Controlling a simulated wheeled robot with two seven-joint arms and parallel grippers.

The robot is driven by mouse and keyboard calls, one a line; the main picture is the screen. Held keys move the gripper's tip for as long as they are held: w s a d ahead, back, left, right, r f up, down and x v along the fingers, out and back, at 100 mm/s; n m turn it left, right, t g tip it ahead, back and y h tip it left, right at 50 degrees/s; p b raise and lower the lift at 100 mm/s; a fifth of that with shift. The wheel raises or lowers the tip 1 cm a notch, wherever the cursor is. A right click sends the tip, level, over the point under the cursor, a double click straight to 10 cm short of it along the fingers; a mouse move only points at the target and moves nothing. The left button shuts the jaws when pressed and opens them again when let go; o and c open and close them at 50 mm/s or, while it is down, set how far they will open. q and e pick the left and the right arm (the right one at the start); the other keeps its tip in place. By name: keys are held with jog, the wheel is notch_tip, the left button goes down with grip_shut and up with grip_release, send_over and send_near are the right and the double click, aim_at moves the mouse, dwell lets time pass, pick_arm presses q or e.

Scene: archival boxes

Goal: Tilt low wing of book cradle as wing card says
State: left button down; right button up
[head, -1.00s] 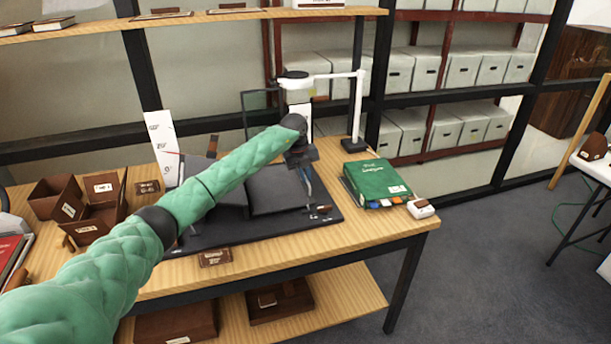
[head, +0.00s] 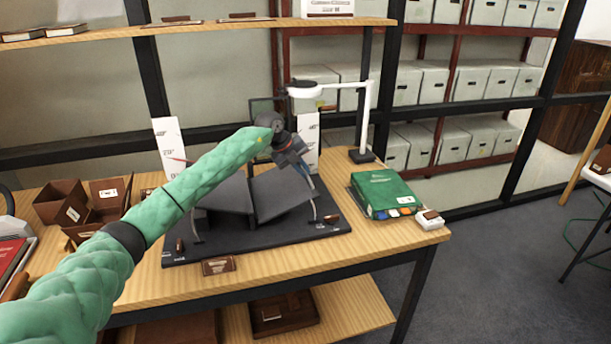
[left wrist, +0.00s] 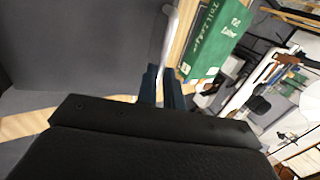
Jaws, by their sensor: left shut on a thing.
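The book cradle's black base (head: 262,238) lies on the table. Its left wing (head: 226,195) slopes down to the left, and its right wing (head: 278,196) is tilted with its outer edge raised. My left gripper (head: 303,171) is shut at the right wing's raised outer edge, beside a curved metal rod (head: 316,201). White upright scale boards stand behind the left wing (head: 167,138) and right wing (head: 309,135). My right gripper is out of view.
A green book (head: 384,192) lies right of the cradle, with a small white device (head: 428,219) at its corner. A white lamp (head: 366,115) stands behind. Brown boxes (head: 62,203) stand at left. A small brown card (head: 218,266) is at the table's front edge.

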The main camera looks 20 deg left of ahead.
pick_arm(q)
jog(key=c, duration=1.5)
grip_release()
jog(key=shift+a, duration=0.1)
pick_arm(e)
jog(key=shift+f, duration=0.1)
